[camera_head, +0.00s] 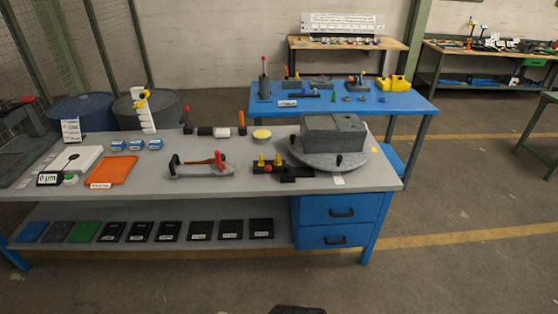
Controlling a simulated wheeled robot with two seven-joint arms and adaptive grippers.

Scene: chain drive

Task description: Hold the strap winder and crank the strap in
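I cannot pick out the strap winder with certainty at this distance. A grey tool with a red lever (201,167) lies near the middle of the grey workbench (260,184). Behind it, a row of dark cylinders with a red-tipped lever (214,131) stands near the bench's back edge. No strap is clear to see. Neither of my grippers is in view. A dark shape cut off at the bottom edge is too little shown to name.
A grey block (333,132) sits on a round plate (345,160) at the bench's right. An orange mat (111,171) lies at the left. Dark trays line the lower shelf (70,249). A blue table (405,103) stands behind. The floor in front is clear.

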